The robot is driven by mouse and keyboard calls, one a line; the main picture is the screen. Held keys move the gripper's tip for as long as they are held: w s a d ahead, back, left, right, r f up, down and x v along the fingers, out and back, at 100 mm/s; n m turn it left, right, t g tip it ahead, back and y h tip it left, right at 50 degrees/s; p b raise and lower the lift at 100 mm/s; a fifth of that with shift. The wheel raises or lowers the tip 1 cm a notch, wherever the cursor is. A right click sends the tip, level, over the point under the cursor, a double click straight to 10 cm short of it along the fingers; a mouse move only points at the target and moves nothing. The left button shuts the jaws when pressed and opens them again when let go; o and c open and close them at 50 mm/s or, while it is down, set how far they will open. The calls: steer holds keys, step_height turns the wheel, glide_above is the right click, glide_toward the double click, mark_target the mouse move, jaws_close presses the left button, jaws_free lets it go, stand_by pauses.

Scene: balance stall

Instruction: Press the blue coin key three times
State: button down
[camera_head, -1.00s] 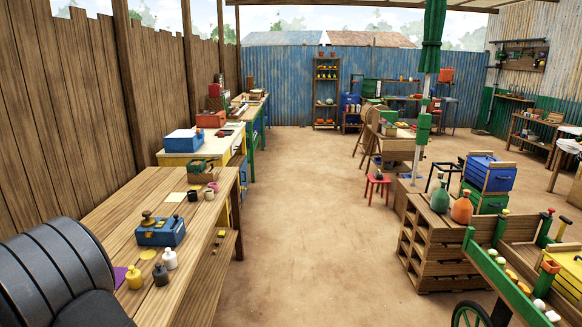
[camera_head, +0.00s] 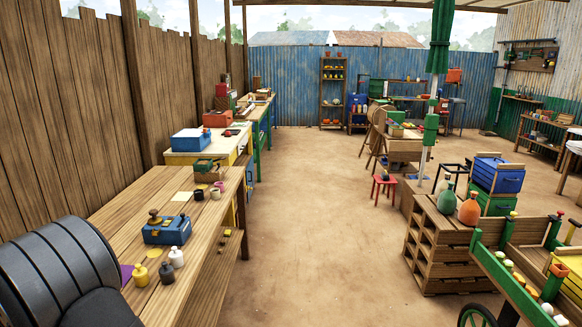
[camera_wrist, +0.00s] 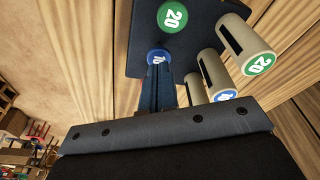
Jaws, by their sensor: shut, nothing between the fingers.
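My gripper (camera_wrist: 157,69) is shut and empty. Its fingertips overlap the lower part of the blue key; whether they touch it I cannot tell. In the head view I cannot make out the keys or my gripper.
In the head view, a wooden table (camera_head: 190,262) on the left carries a blue box (camera_head: 167,231), a yellow bottle (camera_head: 141,275) and a white bottle (camera_head: 176,257). The dirt floor (camera_head: 310,200) is open in the middle. A cart (camera_head: 518,292) stands at the right.

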steer(key=shift+f, duration=0.95)
steer(key=shift+r, duration=1.3)
steer(key=shift+f, duration=0.1)
